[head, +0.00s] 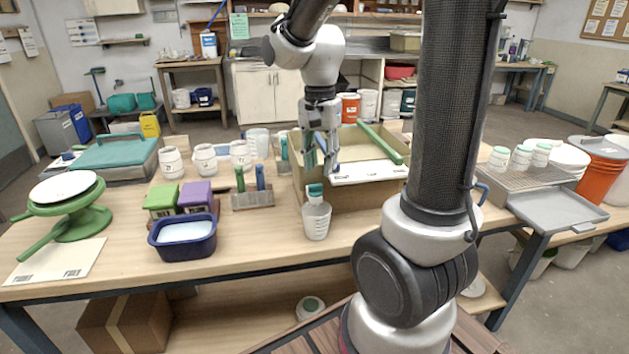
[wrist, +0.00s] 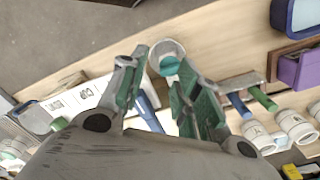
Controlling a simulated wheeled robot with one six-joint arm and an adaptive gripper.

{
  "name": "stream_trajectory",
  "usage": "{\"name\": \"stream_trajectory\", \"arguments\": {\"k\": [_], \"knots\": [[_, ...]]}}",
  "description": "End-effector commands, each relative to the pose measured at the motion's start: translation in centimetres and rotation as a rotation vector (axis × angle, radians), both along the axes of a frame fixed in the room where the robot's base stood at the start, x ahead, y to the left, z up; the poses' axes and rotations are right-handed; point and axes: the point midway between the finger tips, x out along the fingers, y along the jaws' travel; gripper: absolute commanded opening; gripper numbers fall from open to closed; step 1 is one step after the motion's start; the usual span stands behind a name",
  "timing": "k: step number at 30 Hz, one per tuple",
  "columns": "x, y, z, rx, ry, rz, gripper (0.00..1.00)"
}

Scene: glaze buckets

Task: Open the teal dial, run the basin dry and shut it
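A dark blue basin (head: 158,247) with pale liquid stands near the table's front edge; part of it shows at the wrist view's upper right corner (wrist: 275,14). A translucent white bottle (head: 317,222) with a teal top (head: 315,190) stands at the front, right of the basin. In the wrist view the teal top (wrist: 169,66) shows beyond my fingertips. I cannot tell whether this top is the dial; no dial is clearly seen on the basin. My gripper (head: 319,165) is open and empty, above and behind the bottle, by the cardboard box.
An open cardboard box (head: 345,197) with a white panel (head: 365,172) and green bar (head: 380,143) stands behind the bottle. A rack with green and blue handled tools (head: 252,200), green and purple blocks (head: 195,197) and white jars (head: 205,160) stand left. The table front is clear between basin and bottle.

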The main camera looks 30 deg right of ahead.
Motion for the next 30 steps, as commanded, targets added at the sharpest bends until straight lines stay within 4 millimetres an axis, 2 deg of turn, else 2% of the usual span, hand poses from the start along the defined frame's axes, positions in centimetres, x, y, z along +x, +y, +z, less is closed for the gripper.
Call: {"name": "stream_trajectory", "arguments": {"k": [3, 6, 10, 16, 24, 30], "knots": [[2.1, 0.0, 0.0, -0.011, -0.008, -0.356, 0.32], [2.9, 0.0, 0.7, -0.012, -0.03, -0.605, 0.32], [3.0, 0.0, 0.8, -0.014, -0.032, -0.816, 0.32], [2.9, 0.0, -0.3, -0.017, -0.028, -0.907, 0.32], [2.8, 0.0, -4.8, -0.018, -0.027, -0.904, 0.32], [2.9, 0.0, -6.8, -0.016, -0.03, -0.903, 0.32]]}}
